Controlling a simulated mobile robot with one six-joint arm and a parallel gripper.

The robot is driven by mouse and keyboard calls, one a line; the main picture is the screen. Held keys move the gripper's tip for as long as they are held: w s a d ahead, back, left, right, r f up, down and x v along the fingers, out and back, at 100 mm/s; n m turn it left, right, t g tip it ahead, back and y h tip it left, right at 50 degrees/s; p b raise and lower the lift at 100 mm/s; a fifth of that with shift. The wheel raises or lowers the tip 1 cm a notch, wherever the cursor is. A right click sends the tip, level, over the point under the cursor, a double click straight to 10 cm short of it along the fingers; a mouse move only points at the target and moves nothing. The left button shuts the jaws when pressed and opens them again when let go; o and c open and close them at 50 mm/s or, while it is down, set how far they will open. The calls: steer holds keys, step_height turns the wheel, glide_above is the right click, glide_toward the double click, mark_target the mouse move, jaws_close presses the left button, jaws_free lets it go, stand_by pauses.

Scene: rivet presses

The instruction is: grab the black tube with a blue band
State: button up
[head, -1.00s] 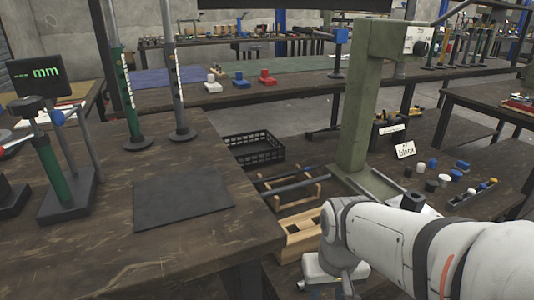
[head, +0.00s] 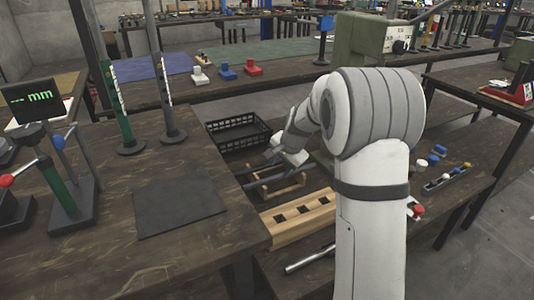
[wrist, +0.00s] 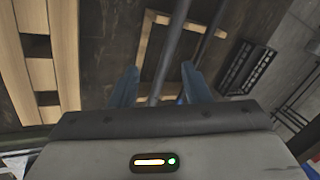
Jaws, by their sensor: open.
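Two dark tubes lie across a light wooden cradle (head: 283,192) on the lower bench. In the wrist view one dark tube (wrist: 171,45) runs between my fingers' line of view, and a second dark tube (wrist: 209,30) runs nearly parallel to its right. A small blue patch (wrist: 182,99) shows low by the right finger, at the second tube's lower end; I cannot tell surely that it is a band. My gripper (wrist: 161,76) is open, with nothing seen gripped. In the head view it is small and partly hidden above the cradle.
A black wire crate (head: 238,132) stands just behind the cradle. A wooden block with square holes (head: 300,212) and a metallic rod (head: 308,259) lie nearer. The green press (head: 372,36) stands behind my arm. The dark table (head: 110,225) with a mat (head: 178,203) is left.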

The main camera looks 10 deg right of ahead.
steer(key=w+f+m, duration=0.1)
steer(key=w+f, duration=0.2)
steer(key=w, duration=0.2)
steer(key=w+d+f+m+t, duration=0.1)
steer(key=w+f, duration=0.2)
steer(key=w, duration=0.2)
steer(key=w+f+m, duration=0.2)
steer(key=w+f, duration=0.1)
steer(key=w, duration=0.2)
steer(key=shift+d+f+b, duration=0.2)
steer(key=shift+f+b, duration=0.1)
steer(key=shift+b, duration=0.05)
steer(key=shift+c, duration=0.3)
jaws_close()
